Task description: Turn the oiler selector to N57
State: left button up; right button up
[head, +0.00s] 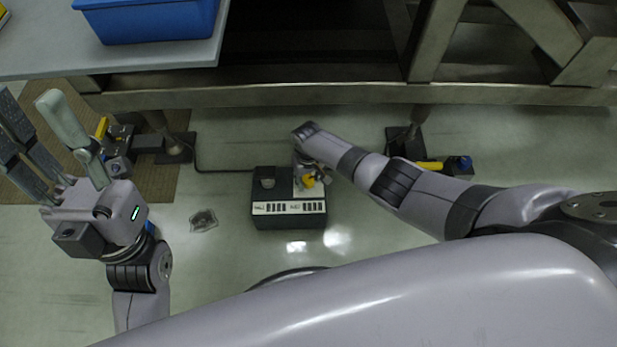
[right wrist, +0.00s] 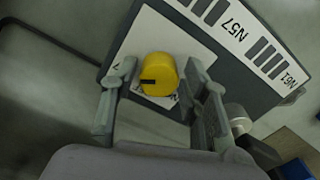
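The selector is a yellow knob (right wrist: 159,72) with a black mark pointing left in the right wrist view. It sits on a white plate (right wrist: 190,40) on a dark box (head: 290,222), with labels N57 (right wrist: 232,28) and N61 (right wrist: 283,72) on its edge. My right gripper (right wrist: 160,78) is open, its two fingers on either side of the knob with gaps visible. In the head view the yellow knob (head: 309,182) is partly hidden by my right gripper (head: 304,174). My left gripper (head: 34,108) is open and empty at the left, well away from the box.
A bench (head: 180,58) with a blue bin (head: 150,22) is at upper left, a metal frame (head: 330,95) behind. A small clear object (head: 203,220) lies on the floor left of the box.

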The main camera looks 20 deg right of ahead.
aim_at(308, 180)
jog(key=shift+o, duration=1)
jog(key=shift+r, duration=0.1)
notch_tip(308, 180, up, 12)
dwell(0.5)
